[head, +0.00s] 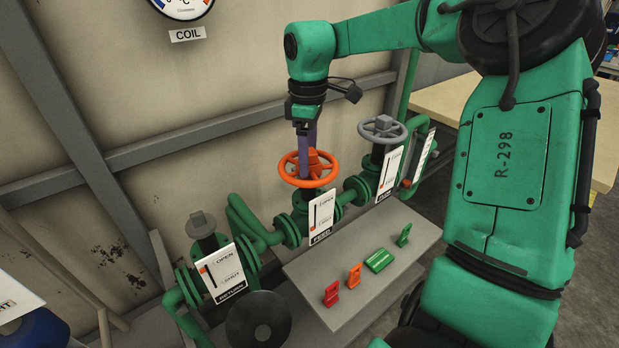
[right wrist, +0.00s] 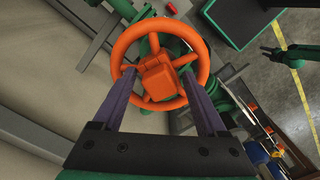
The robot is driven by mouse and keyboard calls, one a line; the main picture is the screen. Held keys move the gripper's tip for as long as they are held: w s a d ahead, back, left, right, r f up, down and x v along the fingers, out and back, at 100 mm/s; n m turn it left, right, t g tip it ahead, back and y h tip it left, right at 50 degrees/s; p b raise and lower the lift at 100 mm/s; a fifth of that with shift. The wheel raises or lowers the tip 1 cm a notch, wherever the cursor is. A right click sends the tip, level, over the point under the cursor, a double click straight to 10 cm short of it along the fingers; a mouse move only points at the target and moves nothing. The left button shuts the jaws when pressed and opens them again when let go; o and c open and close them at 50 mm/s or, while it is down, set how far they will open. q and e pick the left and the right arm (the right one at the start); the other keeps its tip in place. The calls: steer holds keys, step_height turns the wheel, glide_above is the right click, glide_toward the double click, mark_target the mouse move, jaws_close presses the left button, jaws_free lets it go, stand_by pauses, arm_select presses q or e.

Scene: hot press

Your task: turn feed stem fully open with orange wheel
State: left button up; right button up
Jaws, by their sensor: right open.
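The orange wheel (head: 308,168) sits on the feed valve above the plate marked FEED (head: 321,217). A small orange mark shows near the lower end of that plate's scale. My right gripper (head: 307,158) comes down on the wheel from above. In the right wrist view the orange wheel (right wrist: 121,51) fills the middle, with its blocky hub between the two open fingers of my right gripper (right wrist: 158,82). The fingertips reach the wheel's ring area on either side of the hub; I cannot tell if they touch it.
A grey wheel (head: 383,130) stands on the valve to the right. The wall is close behind.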

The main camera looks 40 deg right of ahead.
steer(key=m, duration=0.6)
steer(key=r+m+p, duration=0.1)
steer(key=p, duration=0.8)
steer(key=shift+m, duration=0.4)
steer(key=shift+f+p, duration=0.3)
steer(key=shift+p, duration=0.05)
steer(key=shift+f, duration=0.25)
steer(key=c, duration=1)
steer(key=n+b, duration=0.1)
steer(key=n, duration=0.3)
steer(key=shift+f+b, duration=0.1)
steer(key=shift+b, duration=0.2)
steer(key=n, duration=0.2)
steer(key=shift+n, duration=0.4)
steer(key=n, duration=0.5)
steer(key=shift+b, duration=0.4)
steer(key=n, duration=0.7)
steer(key=shift+n, duration=0.6)
